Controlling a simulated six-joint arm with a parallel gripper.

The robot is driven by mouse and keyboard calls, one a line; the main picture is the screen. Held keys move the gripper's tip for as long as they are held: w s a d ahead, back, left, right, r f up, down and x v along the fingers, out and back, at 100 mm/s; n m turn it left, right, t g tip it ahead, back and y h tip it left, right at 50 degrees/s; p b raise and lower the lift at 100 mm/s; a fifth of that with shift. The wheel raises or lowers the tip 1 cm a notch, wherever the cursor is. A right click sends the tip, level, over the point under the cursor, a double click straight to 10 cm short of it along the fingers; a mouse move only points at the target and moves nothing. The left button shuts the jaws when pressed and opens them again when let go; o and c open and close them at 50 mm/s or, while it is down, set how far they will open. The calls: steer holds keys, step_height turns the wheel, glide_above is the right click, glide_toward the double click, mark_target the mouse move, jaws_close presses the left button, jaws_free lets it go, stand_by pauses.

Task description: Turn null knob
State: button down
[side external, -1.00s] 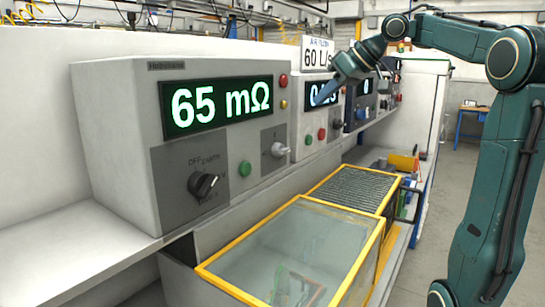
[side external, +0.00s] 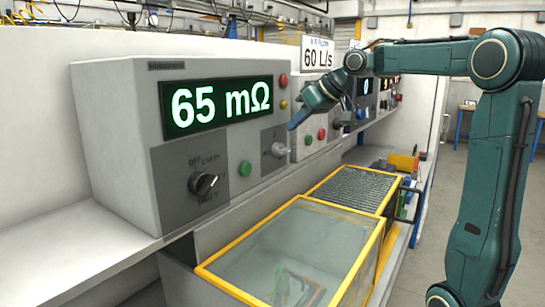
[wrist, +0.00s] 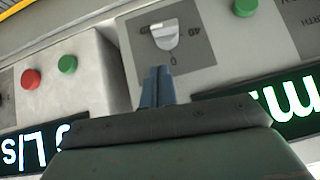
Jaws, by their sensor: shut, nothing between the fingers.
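A white pointer knob (side external: 280,149) sits on a small grey plate at the right of the near instrument's front. It also shows in the wrist view (wrist: 165,36), with numbers and a 0 around it. No label reading null is legible. My gripper (side external: 291,127) is shut and empty, just above and slightly right of this knob in the side view. In the wrist view its closed blue fingertips (wrist: 157,72) point at the plate's edge near the 0 mark, apart from the knob in the picture. Whether they touch the panel is unclear.
The near instrument has a 65 mΩ display (side external: 222,103), a black selector knob (side external: 203,184) and a green button (side external: 244,168). Red (side external: 322,134) and green (side external: 308,139) buttons are on the neighbouring instrument. A yellow-framed clear box (side external: 290,250) stands below.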

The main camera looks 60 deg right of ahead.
mark_target(283, 148)
steer(key=shift+a+f, duration=0.15)
steer(key=shift+f, duration=1.85)
steer(key=shift+f, duration=0.5)
steer(key=shift+a+r, duration=0.1)
steer(key=shift+r, duration=0.05)
steer(key=shift+a+r, duration=0.2)
steer(key=shift+a, duration=0.4)
steer(key=shift+r, duration=0.1)
